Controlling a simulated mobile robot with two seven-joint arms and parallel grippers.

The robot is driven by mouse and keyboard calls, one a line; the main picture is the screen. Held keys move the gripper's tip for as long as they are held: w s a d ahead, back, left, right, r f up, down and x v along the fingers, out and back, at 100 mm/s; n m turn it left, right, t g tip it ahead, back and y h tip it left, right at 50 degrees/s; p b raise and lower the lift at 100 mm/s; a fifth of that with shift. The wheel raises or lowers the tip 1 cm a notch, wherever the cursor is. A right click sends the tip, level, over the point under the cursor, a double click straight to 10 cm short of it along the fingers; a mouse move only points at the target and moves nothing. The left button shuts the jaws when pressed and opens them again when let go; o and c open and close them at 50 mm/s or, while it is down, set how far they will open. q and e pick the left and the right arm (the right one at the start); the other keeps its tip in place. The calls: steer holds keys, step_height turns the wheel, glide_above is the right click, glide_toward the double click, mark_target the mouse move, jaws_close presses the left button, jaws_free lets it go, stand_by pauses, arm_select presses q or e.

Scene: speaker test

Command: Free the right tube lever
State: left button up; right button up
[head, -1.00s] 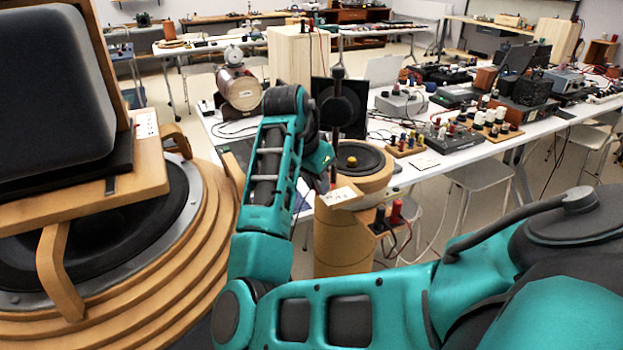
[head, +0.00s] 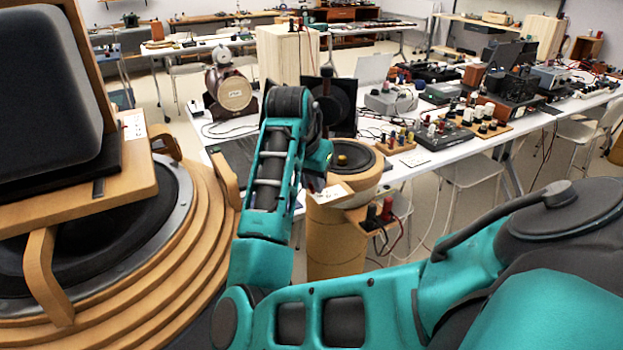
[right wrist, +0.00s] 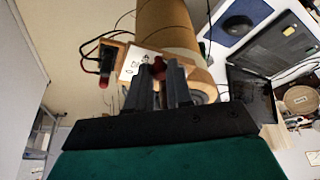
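The right tube (head: 336,240) is a tan upright cylinder with a dark speaker cone on top. It also shows in the right wrist view (right wrist: 165,28). My right gripper (head: 318,172) is at the left side of its top rim, partly hidden by my own wrist. In the right wrist view, a small red knob (right wrist: 158,68), which looks like the lever's end, fills the narrow gap between the fingertips. The gripper (right wrist: 159,75) looks shut on it. A white label (right wrist: 132,64) lies beside the fingers. The rest of the lever is hidden. My left gripper is out of view.
A terminal block (head: 377,216) with red and black posts and hanging wires sits on the tube's right side. A big tiered wooden speaker (head: 190,262) stands close on the left. Behind, a white table (head: 425,160) carries electronics and a black panel (head: 345,110).

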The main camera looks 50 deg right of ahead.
steer(key=o, duration=0.4)
steer(key=shift+r, duration=0.1)
steer(key=v, duration=1.2)
steer(key=shift+a+r, duration=0.15)
steer(key=shift+r, duration=0.2)
steer(key=shift+s, duration=0.1)
